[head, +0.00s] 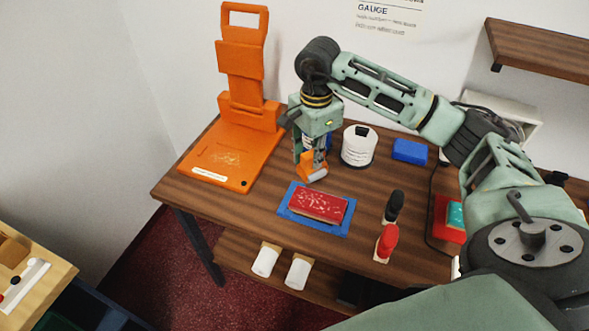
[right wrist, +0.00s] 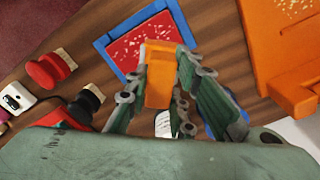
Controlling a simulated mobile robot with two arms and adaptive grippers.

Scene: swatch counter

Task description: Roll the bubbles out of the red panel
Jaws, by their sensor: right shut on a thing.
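The red panel (head: 318,205), speckled with white marks, lies on a blue mat (head: 287,200) near the table's front edge. It also shows in the right wrist view (right wrist: 140,45), partly covered by the tool. My right gripper (head: 309,158) is shut on the orange handle of a roller (head: 306,167). The roller's pale grey cylinder (head: 314,176) is at the panel's far side, close above the mat; I cannot tell whether it touches. In the right wrist view the orange handle (right wrist: 159,80) sits between the fingers. My left gripper is not in view.
An orange stand (head: 216,157) is left of the mat. A white ribbed jar (head: 358,150) and a blue block (head: 409,151) stand behind.

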